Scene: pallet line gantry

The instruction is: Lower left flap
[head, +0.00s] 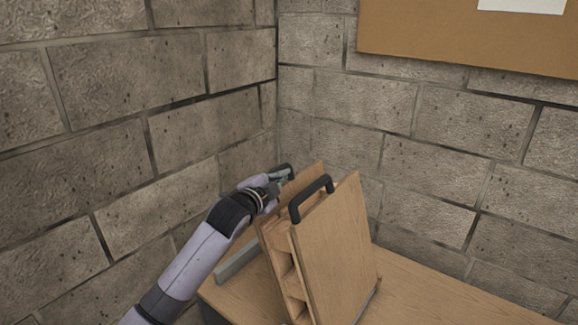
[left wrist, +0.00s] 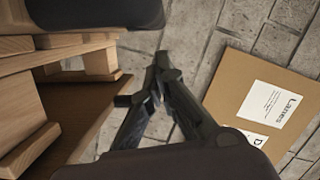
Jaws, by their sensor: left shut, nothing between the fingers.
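A wooden structure stands on a wooden surface, with two upright panels and wooden blocks between them. The left flap (head: 303,180) is the far left panel, raised, and mostly hidden behind my gripper and the right panel. The right panel (head: 342,245) is also upright, with a black handle (head: 311,197) at its top. My left gripper (head: 284,173) is at the top of the left flap, shut and empty. In the left wrist view its fingers (left wrist: 158,75) meet at the tips, beside a brown panel (left wrist: 88,112). I cannot tell whether they touch it. My right gripper is not in view.
Block walls (head: 140,110) close in at the left and behind. A brown board (head: 430,40) with white paper hangs on the back wall. The wooden surface (head: 425,290) is clear at the right. A grey bar (head: 238,258) lies left of the structure.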

